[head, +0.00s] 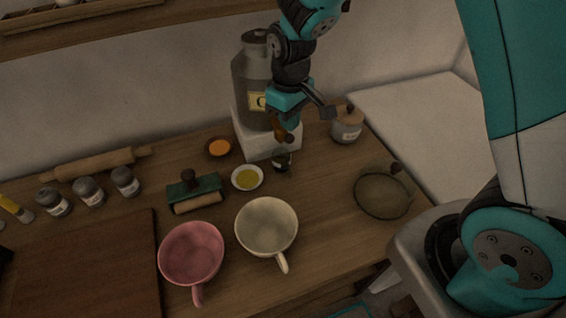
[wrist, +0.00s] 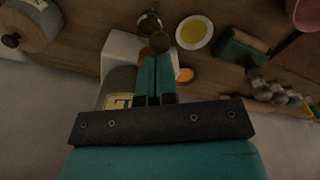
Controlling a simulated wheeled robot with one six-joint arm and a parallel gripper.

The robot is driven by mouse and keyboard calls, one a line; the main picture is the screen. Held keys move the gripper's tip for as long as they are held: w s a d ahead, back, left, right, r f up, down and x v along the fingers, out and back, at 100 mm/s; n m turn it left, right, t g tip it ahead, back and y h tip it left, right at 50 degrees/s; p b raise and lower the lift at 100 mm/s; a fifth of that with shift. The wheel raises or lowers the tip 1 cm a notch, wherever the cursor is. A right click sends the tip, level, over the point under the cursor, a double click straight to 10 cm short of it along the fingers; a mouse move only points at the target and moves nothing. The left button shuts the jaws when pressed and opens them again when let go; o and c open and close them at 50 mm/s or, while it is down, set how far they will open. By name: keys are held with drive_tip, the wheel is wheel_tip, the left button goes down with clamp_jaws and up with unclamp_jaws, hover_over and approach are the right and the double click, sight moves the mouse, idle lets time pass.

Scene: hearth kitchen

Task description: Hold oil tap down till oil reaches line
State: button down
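A grey oil can (head: 245,78) with a lettered label stands on a white block (head: 270,145) at the back of the counter. My gripper (head: 283,122) is in front of it, pointing down. In the wrist view its two teal fingers (wrist: 156,58) lie together, with only a thin dark line between them. A round brown tap knob (wrist: 160,42) shows right at the fingertips; whether they touch it I cannot tell. A small glass jar (head: 282,163) stands below the tap and also shows in the wrist view (wrist: 149,23). Its line and oil level are too small and dark to read.
A saucer of yellow oil (head: 247,178) is just left of the jar. A lidded grey pot (head: 346,126) stands right of the block. A cream cup (head: 266,228), a pink cup (head: 191,252) and a green-topped tool (head: 194,190) stand nearer. A glass bowl (head: 383,195) lies right.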

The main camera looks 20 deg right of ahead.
sight(289, 135)
drive_tip(key=shift+f+b, duration=1.6)
drive_tip(key=shift+f, duration=0.8)
wheel_tip(289, 135, up, 8)
drive_tip(key=p, duration=0.6)
drive_tip(key=shift+f, duration=0.4)
drive_tip(key=s+a+r+y+b, duration=0.1)
drive_tip(key=s+r+b, duration=0.1)
drive_tip(key=s, duration=0.5)
drive_tip(key=s+a+r+y+b, duration=0.1)
drive_tip(key=s+a+r+b, duration=0.1)
drive_tip(key=s+r, duration=0.3)
drive_tip(key=s+a+r+n+y+b, duration=0.1)
drive_tip(key=s+r, duration=0.3)
drive_tip(key=s, duration=0.6)
drive_tip(key=shift+a+r+y+b, duration=0.25)
drive_tip(key=shift+y+b, duration=0.2)
drive_tip(key=shift+y, duration=0.15)
